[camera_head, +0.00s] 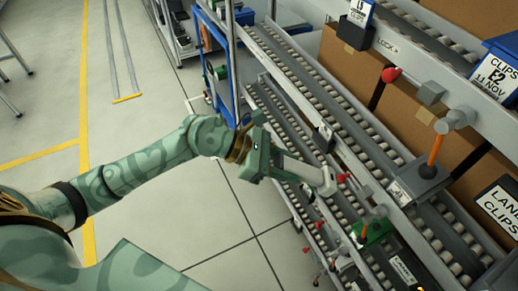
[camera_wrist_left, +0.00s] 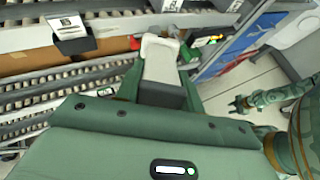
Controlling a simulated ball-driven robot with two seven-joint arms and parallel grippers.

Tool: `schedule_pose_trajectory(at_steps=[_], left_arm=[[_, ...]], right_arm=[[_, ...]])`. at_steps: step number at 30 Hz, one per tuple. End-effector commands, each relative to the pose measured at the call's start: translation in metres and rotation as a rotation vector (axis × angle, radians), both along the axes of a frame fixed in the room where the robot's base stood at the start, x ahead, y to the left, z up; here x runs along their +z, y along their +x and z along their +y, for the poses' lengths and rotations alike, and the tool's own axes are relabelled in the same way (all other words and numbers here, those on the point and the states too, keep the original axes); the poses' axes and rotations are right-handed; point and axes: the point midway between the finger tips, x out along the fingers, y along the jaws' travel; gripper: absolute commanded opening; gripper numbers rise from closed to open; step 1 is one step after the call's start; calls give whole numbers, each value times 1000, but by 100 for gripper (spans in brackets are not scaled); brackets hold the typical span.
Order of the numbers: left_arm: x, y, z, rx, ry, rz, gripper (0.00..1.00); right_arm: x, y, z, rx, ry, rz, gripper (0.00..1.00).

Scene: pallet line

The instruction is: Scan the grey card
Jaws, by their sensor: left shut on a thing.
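My left gripper (camera_head: 276,168) is shut on a pale grey and white handheld device (camera_head: 308,174), apparently a scanner, which points right toward the roller rack. In the left wrist view the device (camera_wrist_left: 160,58) sticks out ahead of the green gripper body. I cannot tell which is the grey card. A small patterned arm end, apparently my right gripper (camera_wrist_left: 241,104), shows at the right.
The roller rack (camera_head: 350,160) fills the right side, with red and orange handles (camera_head: 434,150) sticking out. Blue bins (camera_head: 497,70) and cardboard boxes (camera_head: 400,120) stand on it. A blue frame (camera_head: 232,80) stands behind the gripper.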

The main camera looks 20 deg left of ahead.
Motion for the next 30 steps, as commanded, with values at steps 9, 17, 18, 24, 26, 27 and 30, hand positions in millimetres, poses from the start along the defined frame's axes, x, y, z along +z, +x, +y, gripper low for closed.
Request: schedule_pose_trajectory(at_steps=[9, 17, 18, 24, 26, 27, 30], left_arm=[[-17, 35, 80, 502, -223, -159, 0], [-18, 54, 77, 536, -238, -182, 0], [-19, 59, 72, 534, -239, -182, 0], [-27, 81, 55, 533, -238, -180, 0], [-28, 86, 51, 533, -237, -180, 0], [-29, 89, 49, 533, -236, -181, 0], [-30, 94, 45, 532, -235, -180, 0]], right_arm=[[-31, -7, 0, 0, 1, 19, 36], [-34, -6, 3, -1, 4, 18, 36], [-35, -6, 4, -1, 5, 20, 36], [-43, -9, 6, -2, 8, 26, 36], [-45, -10, 6, -2, 8, 28, 36], [-46, -10, 6, -2, 8, 29, 36], [-48, -11, 6, -1, 8, 31, 36]])
